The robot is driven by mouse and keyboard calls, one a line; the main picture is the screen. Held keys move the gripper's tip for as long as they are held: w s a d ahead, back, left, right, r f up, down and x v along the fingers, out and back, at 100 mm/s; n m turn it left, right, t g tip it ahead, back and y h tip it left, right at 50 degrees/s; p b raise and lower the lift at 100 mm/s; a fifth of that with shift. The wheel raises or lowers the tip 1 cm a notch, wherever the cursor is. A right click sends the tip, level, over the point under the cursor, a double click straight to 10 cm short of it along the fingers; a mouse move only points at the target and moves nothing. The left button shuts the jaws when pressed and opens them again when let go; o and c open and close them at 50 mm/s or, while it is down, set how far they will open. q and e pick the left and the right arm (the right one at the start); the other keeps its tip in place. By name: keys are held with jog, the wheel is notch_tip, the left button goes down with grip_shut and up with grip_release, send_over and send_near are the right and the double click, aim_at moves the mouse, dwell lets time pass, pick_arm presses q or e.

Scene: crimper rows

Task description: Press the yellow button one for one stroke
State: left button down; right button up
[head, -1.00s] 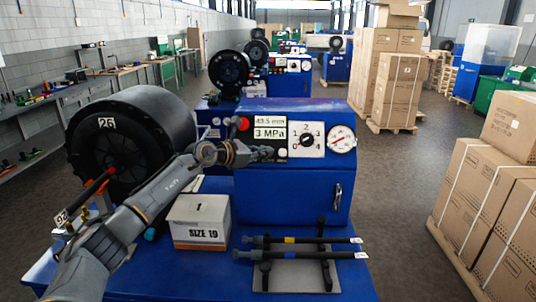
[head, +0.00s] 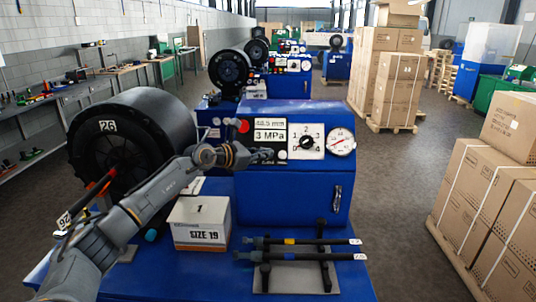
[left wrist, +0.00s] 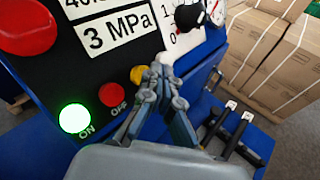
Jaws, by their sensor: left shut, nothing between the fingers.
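The yellow button (left wrist: 137,74) sits on the dark control panel, right of the red OFF button (left wrist: 112,95) and the lit green ON button (left wrist: 74,118). My left gripper (left wrist: 160,74) is shut and empty. Its fingertips lie just right of the yellow button in the left wrist view and partly cover a pale button (left wrist: 166,57). Whether they touch the panel is unclear. In the head view, the left gripper (head: 268,154) is at the front of the blue crimper (head: 290,198), and the yellow button is hidden. My right gripper is not in view.
A big red button (left wrist: 28,25), a 3 MPa label (head: 270,135), a numbered dial (head: 306,142) and a gauge (head: 341,142) share the panel. A SIZE 19 box (head: 200,222) and two black hoses (head: 310,256) lie in front. Carton stacks (head: 490,215) stand right.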

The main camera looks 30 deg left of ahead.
pick_arm(q)
jog(key=s+d+r+p, duration=0.1)
jog(key=p, duration=0.1)
jog(key=s+d+r+p, duration=0.1)
jog(key=s+p, duration=0.1)
jog(key=shift+s+r, duration=0.25)
jog(key=shift+r, duration=0.1)
dwell(1.3)
dwell(1.2)
